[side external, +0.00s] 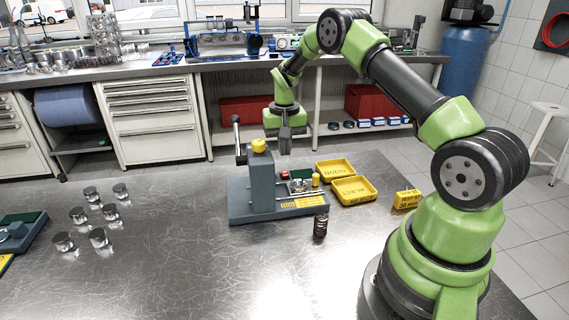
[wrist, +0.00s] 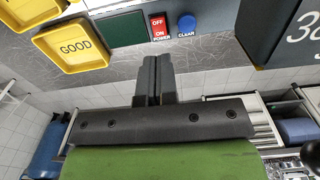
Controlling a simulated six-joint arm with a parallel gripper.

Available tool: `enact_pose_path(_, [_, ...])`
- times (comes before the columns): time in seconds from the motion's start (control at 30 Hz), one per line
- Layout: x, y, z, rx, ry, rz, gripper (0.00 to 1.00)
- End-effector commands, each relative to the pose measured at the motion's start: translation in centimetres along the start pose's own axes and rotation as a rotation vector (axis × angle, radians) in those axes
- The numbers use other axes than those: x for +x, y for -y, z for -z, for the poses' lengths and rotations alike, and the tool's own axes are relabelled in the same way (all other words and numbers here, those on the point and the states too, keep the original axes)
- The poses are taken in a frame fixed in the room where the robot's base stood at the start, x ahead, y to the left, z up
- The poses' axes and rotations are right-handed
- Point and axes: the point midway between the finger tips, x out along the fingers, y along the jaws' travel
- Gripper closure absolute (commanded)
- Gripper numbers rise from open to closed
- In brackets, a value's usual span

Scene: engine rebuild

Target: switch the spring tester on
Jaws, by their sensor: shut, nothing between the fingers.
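The spring tester (side external: 262,190) is a grey machine with a yellow knob on its column and a lever at its left. In the wrist view its panel carries a red power switch (wrist: 159,27) marked OFF and ON, a blue CLEAR button (wrist: 187,23) and a dark green display (wrist: 112,34). I cannot tell which way the switch is set. My gripper (side external: 285,150) points down above the tester's back side. In the wrist view its fingers (wrist: 155,62) are together and empty, their tips just below the POWER label in the picture. I cannot tell whether they touch anything.
A yellow GOOD tray (wrist: 72,46) and a REJECT tray (side external: 354,191) lie right of the tester in the side view. A dark coil spring (side external: 320,225) stands in front. Several metal cylinders stand at left.

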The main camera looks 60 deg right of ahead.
Motion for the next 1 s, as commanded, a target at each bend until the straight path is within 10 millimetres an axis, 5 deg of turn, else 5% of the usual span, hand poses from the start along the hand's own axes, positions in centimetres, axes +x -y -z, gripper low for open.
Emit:
enact_pose_path(0.3, [4.5, 0.0, 0.0, 0.002, 0.001, 0.000, 1.00])
enact_pose_path(1.0, [5.8, 0.0, 0.3, 0.002, 0.070, -0.002, 1.00])
